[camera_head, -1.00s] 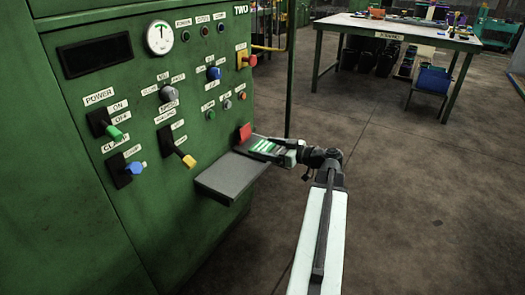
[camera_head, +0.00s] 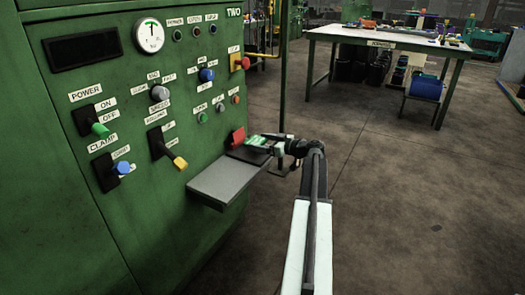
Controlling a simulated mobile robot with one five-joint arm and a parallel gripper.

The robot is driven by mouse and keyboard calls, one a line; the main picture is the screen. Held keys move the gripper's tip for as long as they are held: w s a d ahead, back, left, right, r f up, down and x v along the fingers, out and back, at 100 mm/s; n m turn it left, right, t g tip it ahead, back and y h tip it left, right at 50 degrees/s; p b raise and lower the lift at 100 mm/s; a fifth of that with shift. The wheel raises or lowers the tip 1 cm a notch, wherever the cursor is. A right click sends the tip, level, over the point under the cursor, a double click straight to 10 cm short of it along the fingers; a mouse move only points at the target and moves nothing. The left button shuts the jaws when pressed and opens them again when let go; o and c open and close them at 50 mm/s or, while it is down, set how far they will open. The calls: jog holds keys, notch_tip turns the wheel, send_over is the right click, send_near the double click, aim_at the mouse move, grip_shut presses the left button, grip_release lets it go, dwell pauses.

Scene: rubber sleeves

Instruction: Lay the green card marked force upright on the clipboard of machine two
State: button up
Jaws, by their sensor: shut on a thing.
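The green machine (camera_head: 75,195) on the left bears the sign TWO (camera_head: 234,13). A dark flat board, seemingly the clipboard (camera_head: 248,156), lies at the far end of a grey shelf on the machine's front. My gripper (camera_head: 272,146) is over the board's right side, shut on a small green and white card (camera_head: 258,142). The card's marking is too small to read. I cannot tell whether the card touches the board. My fingers hide part of the card.
The grey shelf (camera_head: 222,180) is bare at its near end. A red piece (camera_head: 238,137) stands beside the board. Knobs and levers, including a yellow-tipped lever (camera_head: 180,162), stick out nearby. A worktable (camera_head: 392,38) stands behind, with open floor between.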

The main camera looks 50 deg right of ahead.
notch_tip(320, 180, down, 4)
jog(key=b, duration=0.4)
jog(key=shift+r, duration=0.25)
jog(key=shift+f, duration=0.15)
jog(key=o, duration=1.3)
jog(key=shift+r+p, duration=0.35)
jog(key=shift+p, duration=0.1)
jog(key=p+v, duration=0.1)
jog(key=v, duration=1.1)
jog(key=shift+f, duration=0.15)
